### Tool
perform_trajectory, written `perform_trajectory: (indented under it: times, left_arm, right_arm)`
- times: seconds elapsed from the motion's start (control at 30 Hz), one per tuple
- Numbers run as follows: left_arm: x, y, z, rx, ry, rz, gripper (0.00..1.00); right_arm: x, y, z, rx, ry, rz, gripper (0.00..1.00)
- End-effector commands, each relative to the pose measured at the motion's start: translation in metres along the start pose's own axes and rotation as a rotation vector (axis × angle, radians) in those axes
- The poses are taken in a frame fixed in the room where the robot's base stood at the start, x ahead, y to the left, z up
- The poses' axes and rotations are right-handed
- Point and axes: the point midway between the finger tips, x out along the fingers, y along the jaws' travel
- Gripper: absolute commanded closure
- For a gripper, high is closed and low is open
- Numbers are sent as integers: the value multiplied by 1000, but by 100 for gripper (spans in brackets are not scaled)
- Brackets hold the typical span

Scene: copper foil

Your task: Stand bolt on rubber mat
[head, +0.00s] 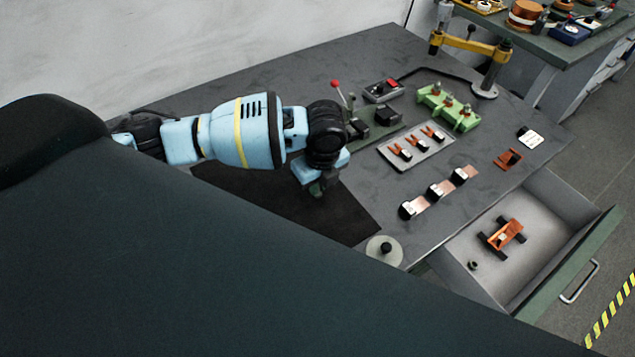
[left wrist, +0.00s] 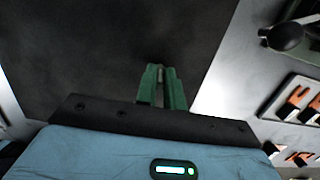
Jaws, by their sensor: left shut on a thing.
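The rubber mat (head: 345,216) is a dark flat sheet on the near part of the grey workbench. It fills much of the left wrist view (left wrist: 100,50). My left gripper (head: 318,189) points down over the mat. Its green fingers (left wrist: 161,85) are shut on the bolt (left wrist: 160,74), of which only a thin grey sliver shows between the tips. The rest of the bolt is hidden by the fingers, so I cannot tell whether it touches the mat. My right gripper is not in view.
A round pale base with a black knob (head: 385,249) stands right of the mat. Copper strips with blocks (head: 435,190), a grey tray (head: 417,147) and a green fixture (head: 448,105) lie farther right. An open drawer (head: 540,205) holds an orange part (head: 507,234).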

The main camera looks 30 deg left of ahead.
Motion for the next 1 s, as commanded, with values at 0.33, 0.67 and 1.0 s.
perform_trajectory:
  times: [0.33,0.67,1.0]
  left_arm:
    - [3,0,0,0,0,1,69]
    - [-5,0,0,1,0,-1,69]
    - [-67,-1,0,1,-1,-4,69]
  right_arm:
    - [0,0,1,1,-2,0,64]
    - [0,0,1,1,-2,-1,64]
    - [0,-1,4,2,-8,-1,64]
